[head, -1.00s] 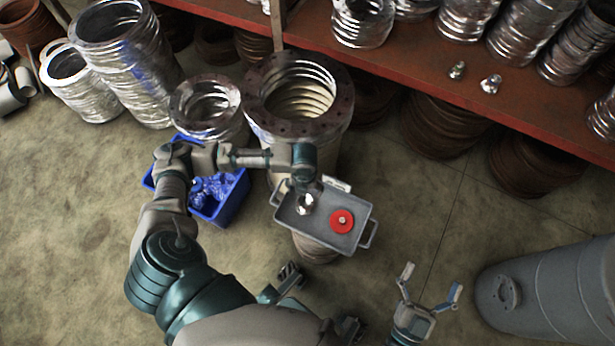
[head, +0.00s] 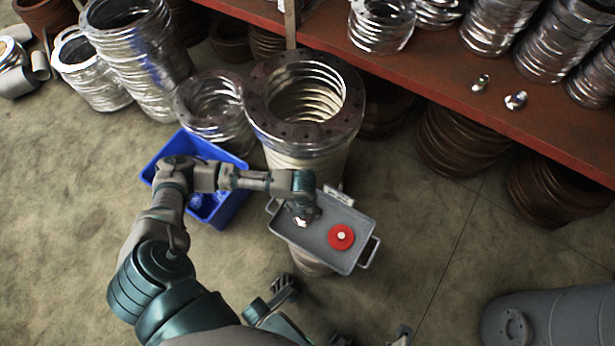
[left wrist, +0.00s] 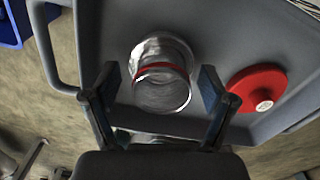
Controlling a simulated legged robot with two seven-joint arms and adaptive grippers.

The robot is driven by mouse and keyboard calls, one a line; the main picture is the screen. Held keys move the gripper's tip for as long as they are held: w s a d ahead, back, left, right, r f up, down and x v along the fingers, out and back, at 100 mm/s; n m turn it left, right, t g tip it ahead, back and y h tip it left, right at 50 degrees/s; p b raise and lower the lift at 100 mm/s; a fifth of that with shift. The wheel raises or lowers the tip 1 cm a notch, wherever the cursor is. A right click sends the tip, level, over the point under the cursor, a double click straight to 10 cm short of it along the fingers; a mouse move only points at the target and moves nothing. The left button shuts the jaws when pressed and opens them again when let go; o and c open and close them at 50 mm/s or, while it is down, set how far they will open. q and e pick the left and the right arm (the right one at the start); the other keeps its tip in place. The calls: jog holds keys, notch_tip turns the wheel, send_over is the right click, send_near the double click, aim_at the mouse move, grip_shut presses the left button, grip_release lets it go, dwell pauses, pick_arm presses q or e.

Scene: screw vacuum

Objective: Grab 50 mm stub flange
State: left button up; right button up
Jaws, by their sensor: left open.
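The stub flange (left wrist: 161,75) is a short shiny metal piece with a red band, standing in the grey tray (left wrist: 225,40). In the left wrist view it is between the two fingers of my left gripper (left wrist: 162,97), which is open, with a gap visible on each side. In the head view the flange (head: 303,221) is a small silver patch, mostly hidden below my left gripper (head: 301,207). A red disc (left wrist: 258,88) lies to the right of the flange in the tray. Only a tip of my right gripper (head: 402,335) shows at the bottom edge.
The tray (head: 345,262) sits on a stack of rings in front of tall flange stacks (head: 305,100). A blue bin (head: 232,205) is on the floor to the left. A red shelf (head: 430,85) with metal parts is behind. A grey cylinder (head: 560,315) lies at bottom right.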

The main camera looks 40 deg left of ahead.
pick_arm(q)
jog(key=shift+d+r, duration=0.1)
jog(key=shift+d, duration=0.1)
jog(key=shift+c, duration=0.3)
jog(key=shift+a, duration=0.2)
jog(key=c, duration=1.4)
